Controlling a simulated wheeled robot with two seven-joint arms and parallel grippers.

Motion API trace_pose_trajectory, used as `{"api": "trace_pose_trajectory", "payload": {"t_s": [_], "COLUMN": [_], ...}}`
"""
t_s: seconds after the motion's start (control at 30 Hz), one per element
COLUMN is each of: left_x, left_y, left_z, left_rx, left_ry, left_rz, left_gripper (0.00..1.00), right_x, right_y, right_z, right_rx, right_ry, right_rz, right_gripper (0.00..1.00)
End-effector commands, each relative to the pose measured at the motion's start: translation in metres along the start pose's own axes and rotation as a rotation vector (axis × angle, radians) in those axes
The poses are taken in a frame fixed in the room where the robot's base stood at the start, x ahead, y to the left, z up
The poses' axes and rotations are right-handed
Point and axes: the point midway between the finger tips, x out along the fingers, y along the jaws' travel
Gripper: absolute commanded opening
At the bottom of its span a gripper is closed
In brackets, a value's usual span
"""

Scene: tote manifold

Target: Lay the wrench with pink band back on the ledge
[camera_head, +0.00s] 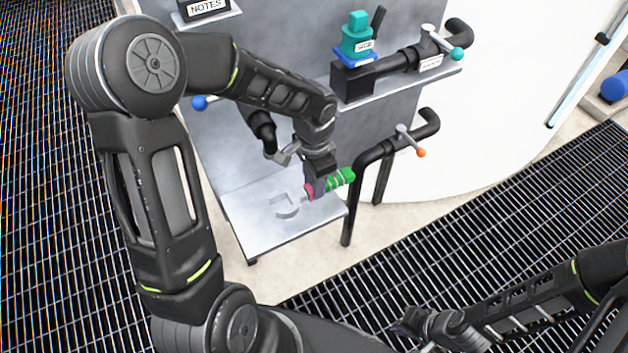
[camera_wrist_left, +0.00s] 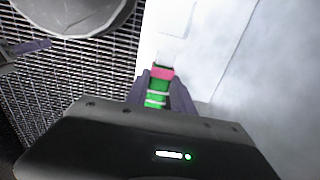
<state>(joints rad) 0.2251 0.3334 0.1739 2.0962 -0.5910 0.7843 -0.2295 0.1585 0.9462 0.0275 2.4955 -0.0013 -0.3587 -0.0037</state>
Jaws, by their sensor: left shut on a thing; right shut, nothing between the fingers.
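The wrench with a pink band has a green handle (camera_head: 342,178) and a pale grey open-ended head. Its pink band (camera_head: 309,192) shows beside my left gripper (camera_head: 320,187), which is shut on the handle. The wrench's head is over the lower grey ledge (camera_head: 262,228); I cannot tell whether it touches. In the left wrist view, the green handle (camera_wrist_left: 157,97) is between the fingers, with the pink band (camera_wrist_left: 162,72) just beyond them. The pale head blends into the bright surface there. My right gripper (camera_head: 415,322) is shut and empty at the lower right, over the grating.
Black pipes with an orange-tipped valve (camera_head: 408,140) stand right of the ledge. An upper shelf (camera_head: 400,90) holds a teal object (camera_head: 356,38) and a teal-tipped valve. A blue-tipped handle (camera_head: 200,103) is at the left. The ledge's front is clear.

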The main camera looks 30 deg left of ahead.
Motion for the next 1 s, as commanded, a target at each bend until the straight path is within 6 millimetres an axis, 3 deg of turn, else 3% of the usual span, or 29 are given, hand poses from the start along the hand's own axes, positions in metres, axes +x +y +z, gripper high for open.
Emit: {"api": "trace_pose_trajectory", "payload": {"t_s": [0.43,1.0], "left_x": [0.05,0.056], "left_y": [0.0,0.0], "left_z": [0.0,0.0], "left_rx": [0.0,0.0], "left_ry": [0.0,0.001], "left_rz": [0.0,-0.001], "left_gripper": [0.0,0.0], "right_x": [0.038,0.043], "right_y": [0.015,0.016], "right_z": [0.0,0.0], "right_rx": [0.0,0.0], "right_ry": [0.0,0.0], "right_rz": [0.0,0.0], "right_gripper": [0.0,0.0]}}
